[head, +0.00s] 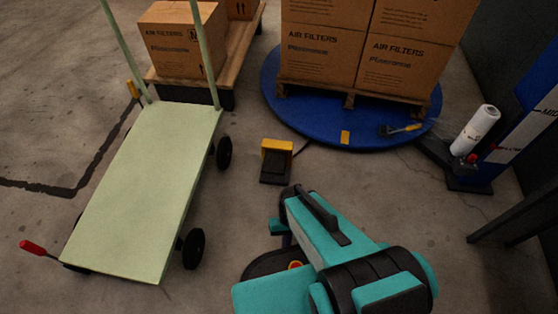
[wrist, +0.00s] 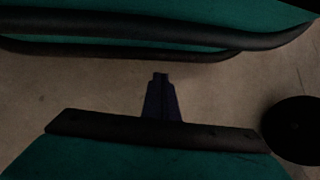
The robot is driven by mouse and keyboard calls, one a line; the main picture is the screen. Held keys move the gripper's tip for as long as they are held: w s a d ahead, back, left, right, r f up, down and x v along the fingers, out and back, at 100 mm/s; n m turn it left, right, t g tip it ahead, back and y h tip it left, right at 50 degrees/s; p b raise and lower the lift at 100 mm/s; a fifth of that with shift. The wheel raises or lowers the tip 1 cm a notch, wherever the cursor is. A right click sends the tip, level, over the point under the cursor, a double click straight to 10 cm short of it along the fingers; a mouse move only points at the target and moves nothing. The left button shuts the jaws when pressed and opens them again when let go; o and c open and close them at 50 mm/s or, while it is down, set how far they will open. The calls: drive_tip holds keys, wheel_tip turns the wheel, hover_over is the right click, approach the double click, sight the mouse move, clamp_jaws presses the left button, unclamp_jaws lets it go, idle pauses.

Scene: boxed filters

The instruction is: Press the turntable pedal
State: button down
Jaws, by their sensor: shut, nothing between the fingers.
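The turntable pedal (head: 276,161) is a small black floor unit with a yellow hood, standing on the concrete in front of the turntable. The turntable (head: 290,112) is a blue disc bearing a pallet of boxes labelled air filters (head: 401,66). My gripper (wrist: 160,78) shows in the wrist view as dark, narrow fingers, shut and empty, over bare floor. My teal arm is folded in the lower part of the head view, nearer to me than the pedal. My fingertips cannot be made out there. The pedal cannot be made out in the wrist view.
A pale green platform cart (head: 145,185) stands left of the pedal. Behind it is a pallet with boxes (head: 180,45). A wrap roll (head: 475,130) on a blue mast stands at the right. Floor is clear around the pedal.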

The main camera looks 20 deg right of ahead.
drive_tip(key=s+d+r+h+p, duration=0.1)
drive_tip(key=d+r+p, duration=0.1)
drive_tip(key=r+p, duration=2)
drive_tip(key=s+d+r+n+h+p, duration=0.1)
drive_tip(key=d+r+p, duration=0.1)
drive_tip(key=r+p, duration=2.1)
drive_tip(key=shift+d+r+g, duration=0.3)
drive_tip(key=shift+d+r, duration=0.05)
drive_tip(key=shift+r, duration=0.15)
